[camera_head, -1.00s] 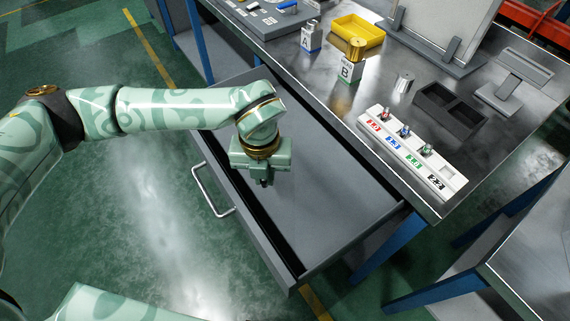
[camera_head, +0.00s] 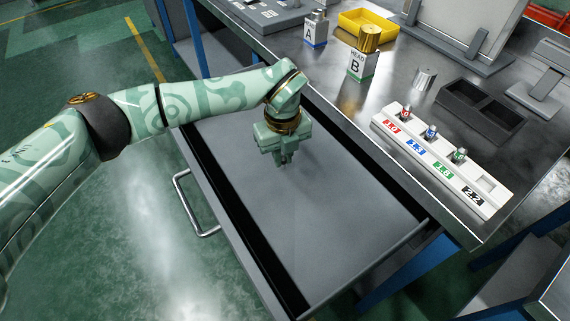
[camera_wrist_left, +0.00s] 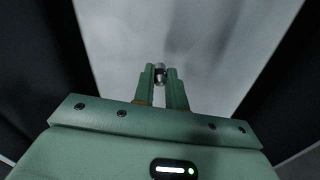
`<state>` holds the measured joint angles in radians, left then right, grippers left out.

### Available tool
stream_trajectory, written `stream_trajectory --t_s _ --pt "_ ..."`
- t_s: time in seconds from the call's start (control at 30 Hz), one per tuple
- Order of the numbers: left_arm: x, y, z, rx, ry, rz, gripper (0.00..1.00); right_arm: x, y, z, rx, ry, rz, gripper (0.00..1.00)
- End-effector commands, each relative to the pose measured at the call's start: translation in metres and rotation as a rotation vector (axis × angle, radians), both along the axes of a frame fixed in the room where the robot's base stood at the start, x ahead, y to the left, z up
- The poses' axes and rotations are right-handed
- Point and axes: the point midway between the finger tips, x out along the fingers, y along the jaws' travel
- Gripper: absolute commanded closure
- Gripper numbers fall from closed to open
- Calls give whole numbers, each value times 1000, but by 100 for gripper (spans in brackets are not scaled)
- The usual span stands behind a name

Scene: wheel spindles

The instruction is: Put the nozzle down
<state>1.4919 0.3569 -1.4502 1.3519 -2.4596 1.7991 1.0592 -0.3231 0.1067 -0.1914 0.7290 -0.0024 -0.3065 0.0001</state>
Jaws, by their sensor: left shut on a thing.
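My left gripper (camera_head: 286,160) is over the open, empty grey drawer (camera_head: 330,215), pointing down. In the left wrist view the fingers (camera_wrist_left: 161,80) are shut on a small metallic nozzle with a dark band (camera_wrist_left: 160,70), at the fingertips. The drawer floor fills the background; I cannot tell whether the nozzle touches it. In the head view the nozzle is too small and covered to make out. A white nozzle rack (camera_head: 440,165) on the bench holds nozzles at its red, blue and green labels; the slot by the black label (camera_head: 486,184) is empty. My right gripper is out of view.
On the metal bench stand box A (camera_head: 315,32), box B with a gold top (camera_head: 362,62), a yellow tray (camera_head: 385,22), a small metal cylinder (camera_head: 425,78) and a dark two-compartment holder (camera_head: 482,108). The drawer's walls and handle (camera_head: 195,205) jut out below the bench.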

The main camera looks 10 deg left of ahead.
Motion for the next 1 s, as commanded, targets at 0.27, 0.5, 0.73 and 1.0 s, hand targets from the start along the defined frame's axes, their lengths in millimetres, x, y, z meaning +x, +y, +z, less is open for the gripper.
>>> stream_trajectory --t_s 0.27,0.5,0.73,1.0 --pt "9 1 -37 0 3 1 100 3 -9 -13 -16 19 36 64" --pt "9 1 -39 0 -4 1 100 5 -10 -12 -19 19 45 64" --pt "9 0 -42 0 -3 1 73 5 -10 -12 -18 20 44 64" --pt "9 0 -42 0 -3 1 65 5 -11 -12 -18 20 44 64"
